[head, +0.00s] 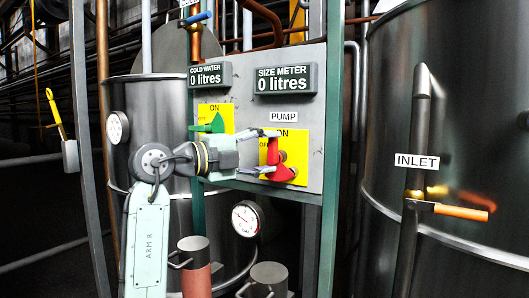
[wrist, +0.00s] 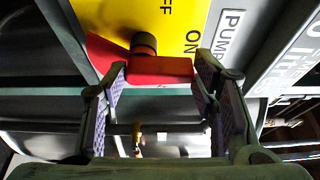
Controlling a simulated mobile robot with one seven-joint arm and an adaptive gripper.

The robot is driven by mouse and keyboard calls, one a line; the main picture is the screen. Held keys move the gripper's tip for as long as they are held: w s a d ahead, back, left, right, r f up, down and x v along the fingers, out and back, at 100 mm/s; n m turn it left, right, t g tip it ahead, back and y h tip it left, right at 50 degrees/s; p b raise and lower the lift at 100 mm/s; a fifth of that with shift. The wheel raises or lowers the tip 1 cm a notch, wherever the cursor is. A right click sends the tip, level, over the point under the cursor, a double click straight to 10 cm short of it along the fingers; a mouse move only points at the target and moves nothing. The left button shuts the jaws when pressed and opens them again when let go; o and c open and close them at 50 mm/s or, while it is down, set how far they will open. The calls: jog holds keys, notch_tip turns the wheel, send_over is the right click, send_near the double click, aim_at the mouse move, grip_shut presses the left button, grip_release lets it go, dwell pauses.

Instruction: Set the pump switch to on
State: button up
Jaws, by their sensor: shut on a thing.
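In the wrist view the bar (wrist: 165,70) lies between the fingertips (wrist: 161,72), below a dark round knob (wrist: 143,44). Part of the switch is hidden by the fingers in the head view.
A green switch (head: 212,124) on another yellow plate is just left, close above my arm. Displays for cold water (head: 210,75) and size meter (head: 286,79) are above, both reading 0 litres. A tank with an orange inlet handle (head: 461,212) stands right.

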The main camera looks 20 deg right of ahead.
jog(key=o, duration=1.2)
jog(key=shift+c, duration=0.2)
jog(key=v, duration=1.2)
